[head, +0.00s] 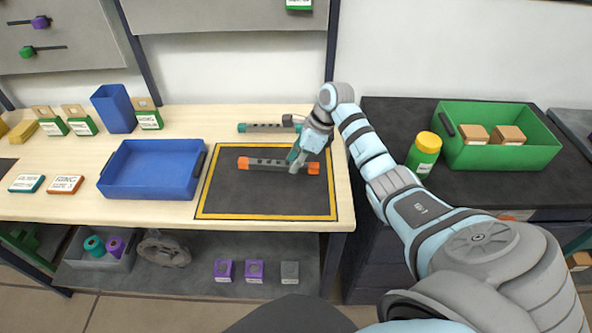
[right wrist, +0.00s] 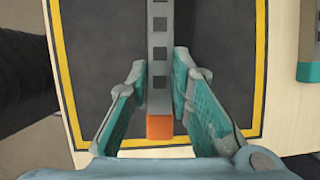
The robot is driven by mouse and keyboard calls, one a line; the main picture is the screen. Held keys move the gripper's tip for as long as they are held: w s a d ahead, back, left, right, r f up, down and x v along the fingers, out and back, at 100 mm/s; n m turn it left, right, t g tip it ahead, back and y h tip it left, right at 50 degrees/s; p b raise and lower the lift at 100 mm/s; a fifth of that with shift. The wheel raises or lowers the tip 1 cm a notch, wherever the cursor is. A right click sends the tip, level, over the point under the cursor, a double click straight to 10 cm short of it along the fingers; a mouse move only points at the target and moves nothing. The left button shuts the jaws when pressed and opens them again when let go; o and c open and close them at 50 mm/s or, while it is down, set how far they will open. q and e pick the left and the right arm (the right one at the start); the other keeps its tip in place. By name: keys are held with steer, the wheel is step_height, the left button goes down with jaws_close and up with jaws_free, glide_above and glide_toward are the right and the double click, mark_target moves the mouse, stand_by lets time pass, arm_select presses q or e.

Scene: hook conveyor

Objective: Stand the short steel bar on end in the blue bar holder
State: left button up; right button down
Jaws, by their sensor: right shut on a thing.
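A grey steel bar with orange ends (head: 265,163) lies across the black mat with a yellow border (head: 265,195). My right gripper (head: 296,164) is at the bar's right part, shut on it. In the right wrist view, the fingers (right wrist: 160,85) flank the grey bar (right wrist: 158,45) close to its orange end (right wrist: 160,126). A second grey bar with teal ends (head: 268,128) lies behind, partly hidden by my right gripper. I cannot tell for sure which bar is the short one. The blue upright holder (head: 114,108) stands at the back left of the table. My left gripper is out of view.
A blue tray (head: 150,190) lies between the holder and the mat. Green-and-white label boxes (head: 150,120) stand around the holder. To the right, a green crate (head: 500,155) and a yellow-lidded bottle (head: 424,155) stand on a dark counter. A lower shelf holds small boxes.

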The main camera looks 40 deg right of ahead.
step_height(320, 180, down, 3)
steer(key=shift+w+f, duration=0.1)
steer(key=shift+f, duration=0.1)
steer(key=shift+f+b, duration=0.3)
steer(key=shift+b, duration=0.05)
steer(key=c, duration=1.4)
jaws_free()
steer(key=shift+r, duration=0.1)
steer(key=shift+c, duration=0.2)
steer(key=shift+d+r+p, duration=0.1)
steer(key=shift+r+p, duration=0.2)
steer(key=shift+r, duration=0.15)
steer(key=s+v, duration=0.1)
steer(key=v, duration=1.2)
steer(key=shift+d, duration=0.25)
steer(key=shift+s, duration=0.15)
